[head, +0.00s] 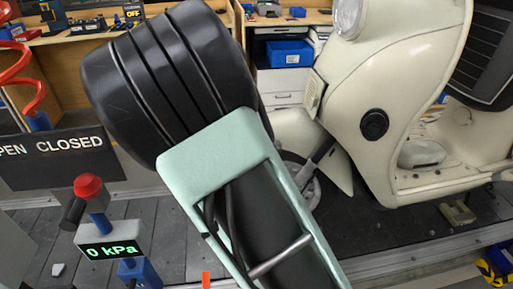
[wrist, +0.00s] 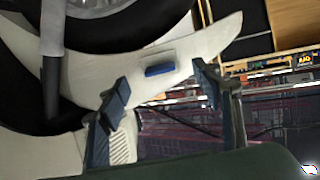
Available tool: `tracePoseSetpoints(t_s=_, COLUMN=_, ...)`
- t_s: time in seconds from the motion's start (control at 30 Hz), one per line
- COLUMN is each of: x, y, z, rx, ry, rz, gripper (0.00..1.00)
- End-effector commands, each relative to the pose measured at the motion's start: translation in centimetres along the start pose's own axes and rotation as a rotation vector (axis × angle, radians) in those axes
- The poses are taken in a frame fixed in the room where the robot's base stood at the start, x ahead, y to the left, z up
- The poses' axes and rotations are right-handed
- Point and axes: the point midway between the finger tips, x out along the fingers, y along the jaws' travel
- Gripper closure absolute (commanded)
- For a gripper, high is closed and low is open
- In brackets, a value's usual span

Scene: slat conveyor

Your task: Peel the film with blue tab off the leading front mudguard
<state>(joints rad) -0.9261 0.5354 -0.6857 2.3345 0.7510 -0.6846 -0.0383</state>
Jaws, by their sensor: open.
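The cream scooter (head: 395,110) stands on the slats in the head view. Its front mudguard (head: 305,135) is partly hidden behind my arm there. In the wrist view the pale curved mudguard (wrist: 100,80) crosses the upper half, above my gripper. A small light film patch (wrist: 172,52) lies on it, with a blue tab (wrist: 160,70) along its lower edge. My gripper (wrist: 164,88) is open and empty, one finger to the left of the tab and one to the right. The tab shows between the fingertips; the depth gap is unclear. My gripper is hidden in the head view.
A post with a red knob (head: 88,187) and a "0 kPa" display (head: 110,250) stands at left, beside an "OPEN CLOSED" sign (head: 50,155) and a red coiled hose (head: 22,62). Benches with blue bins (head: 290,53) are behind. The dark slat floor (head: 165,240) is mostly clear.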

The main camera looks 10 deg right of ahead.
Motion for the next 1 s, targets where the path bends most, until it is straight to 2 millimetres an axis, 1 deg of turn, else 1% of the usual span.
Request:
tracePoseSetpoints(t_s=0.03, x=1.0, y=0.1, z=0.2, rx=0.001, ry=0.0, rz=0.003, gripper=0.41)
tracePoseSetpoints(t_s=0.1, x=2.0, y=0.1, z=0.1, rx=-0.001, ry=0.0, rz=0.002, gripper=0.41)
tracePoseSetpoints(t_s=0.23, x=3.3, y=0.0, z=0.1, rx=0.0, ry=-0.001, rz=0.0, gripper=0.41)
tracePoseSetpoints(t_s=0.4, x=4.0, y=0.0, z=0.0, rx=0.001, ry=-0.001, rz=0.0, gripper=0.41)
tracePoseSetpoints(t_s=0.63, x=4.0, y=0.0, z=0.0, rx=0.001, ry=-0.002, rz=-0.001, gripper=0.41)
tracePoseSetpoints(t_s=0.67, x=4.0, y=0.0, z=0.0, rx=0.001, ry=-0.002, rz=-0.001, gripper=0.43)
tracePoseSetpoints(t_s=1.0, x=4.0, y=0.0, z=0.0, rx=0.001, ry=-0.002, rz=-0.001, gripper=0.8)
